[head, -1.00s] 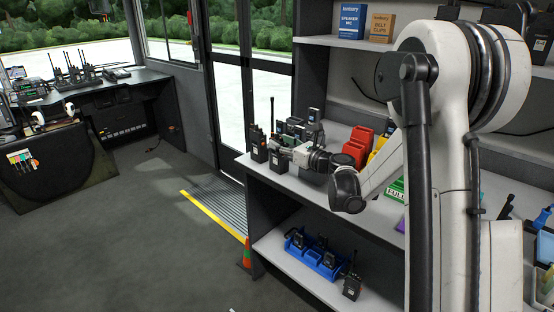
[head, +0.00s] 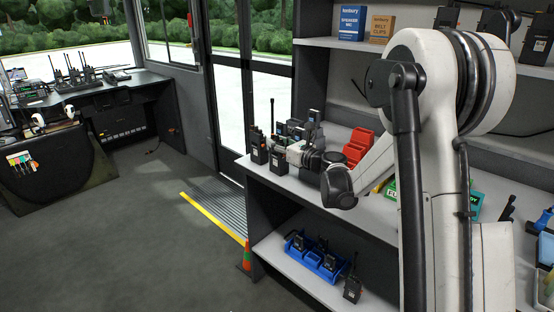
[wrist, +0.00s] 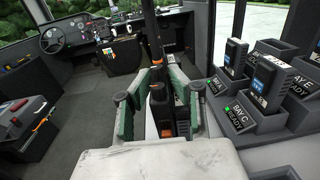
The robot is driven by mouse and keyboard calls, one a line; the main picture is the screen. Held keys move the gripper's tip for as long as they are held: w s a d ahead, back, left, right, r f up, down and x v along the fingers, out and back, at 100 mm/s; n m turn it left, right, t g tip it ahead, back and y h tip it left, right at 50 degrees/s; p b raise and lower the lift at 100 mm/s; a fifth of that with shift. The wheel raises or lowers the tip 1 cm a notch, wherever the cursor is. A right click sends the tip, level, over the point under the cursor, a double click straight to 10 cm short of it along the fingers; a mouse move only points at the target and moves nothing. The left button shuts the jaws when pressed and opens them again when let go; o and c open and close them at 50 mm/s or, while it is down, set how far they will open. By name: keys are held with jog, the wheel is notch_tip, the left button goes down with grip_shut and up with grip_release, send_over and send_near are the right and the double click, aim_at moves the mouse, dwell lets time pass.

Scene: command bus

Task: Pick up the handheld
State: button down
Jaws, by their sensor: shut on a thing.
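My gripper (wrist: 157,98) is shut on a dark handheld radio (wrist: 156,88). Its two green-padded fingers stand on either side of the radio in the wrist view. The radio is upright, with a long antenna rising from it. In the head view my gripper (head: 284,152) is at the left end of the upper counter, around the black handheld, whose body (head: 277,163) shows beside it. The wrist partly hides the gripper there, and I cannot tell whether the radio's base touches the counter.
Another radio (head: 258,146) stands close left of the held one. A red bin (head: 358,147) is on the counter. A blue tray (head: 316,262) is on the shelf below. Floor left is open.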

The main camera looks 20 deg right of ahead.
jog(key=shift+r+p, duration=0.45)
jog(key=shift+r, duration=0.75)
jog(key=shift+r+p, duration=0.3)
jog(key=shift+r, duration=0.65)
jog(key=s+a+r+p, duration=0.2)
jog(key=s+a+r, duration=0.3)
jog(key=a, duration=0.5)
jog(key=shift+s+r, duration=0.3)
jog(key=shift+r, duration=0.55)
jog(key=shift+a, duration=0.1)
